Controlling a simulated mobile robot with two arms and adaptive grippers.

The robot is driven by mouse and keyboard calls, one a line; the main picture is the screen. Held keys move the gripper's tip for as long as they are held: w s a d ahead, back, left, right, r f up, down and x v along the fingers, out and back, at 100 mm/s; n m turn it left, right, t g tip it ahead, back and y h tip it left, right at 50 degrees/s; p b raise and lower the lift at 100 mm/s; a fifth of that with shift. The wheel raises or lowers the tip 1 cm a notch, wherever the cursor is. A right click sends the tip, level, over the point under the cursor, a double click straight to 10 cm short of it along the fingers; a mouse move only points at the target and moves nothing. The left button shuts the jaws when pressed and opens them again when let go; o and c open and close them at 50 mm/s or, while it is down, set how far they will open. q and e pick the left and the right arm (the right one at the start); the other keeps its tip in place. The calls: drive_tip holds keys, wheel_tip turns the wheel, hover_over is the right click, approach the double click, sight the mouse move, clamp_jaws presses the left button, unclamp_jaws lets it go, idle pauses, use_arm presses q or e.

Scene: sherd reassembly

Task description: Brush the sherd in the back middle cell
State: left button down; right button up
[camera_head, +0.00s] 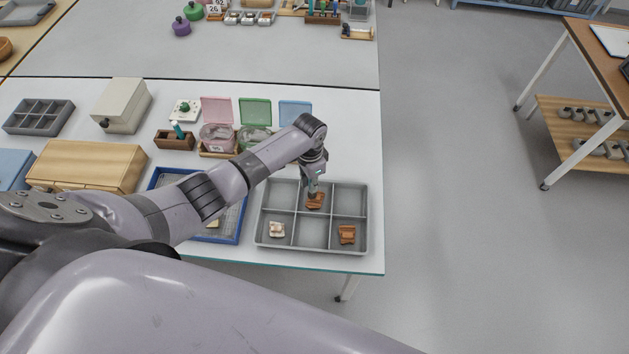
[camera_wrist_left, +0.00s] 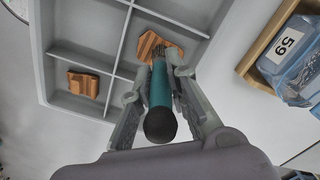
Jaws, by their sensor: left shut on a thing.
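The sorting tray (camera_head: 262,218), grey with several cells, stands near the front right of the table. An orange-brown sherd (camera_head: 316,202) with stripes lies in its back middle cell; it also shows in the wrist view (camera_wrist_left: 148,43). My left gripper (camera_head: 313,184) is over that cell, pointing down. It is shut on a brush with a teal handle (camera_wrist_left: 160,92) and dark end. The bristles (camera_wrist_left: 168,54) are at the sherd and appear to touch it. The gripper partly covers the sherd in the head view. My right gripper is out of view.
A cream sherd (camera_head: 277,230) lies in the front left cell and a brown sherd (camera_head: 347,234) in the front right cell. A blue-rimmed tray (camera_head: 240,222) is left of the sorting tray.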

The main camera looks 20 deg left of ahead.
use_arm(q)
drive_tip(key=shift+w+d, duration=0.15)
drive_tip(key=shift+d, duration=0.7)
drive_tip(key=shift+a+r+p, duration=0.1)
drive_tip(key=shift+a+p, duration=0.3)
drive_tip(key=shift+a, duration=0.45)
drive_tip(key=shift+d, duration=0.9)
drive_tip(key=shift+s+a, duration=0.2)
drive_tip(key=shift+a, duration=0.7)
drive_tip(key=shift+w+d, duration=0.25)
drive_tip(key=shift+d, duration=0.65)
drive_tip(key=shift+a+r+p, duration=0.1)
drive_tip(key=shift+r+p, duration=0.45)
drive_tip(key=shift+r, duration=2.4)
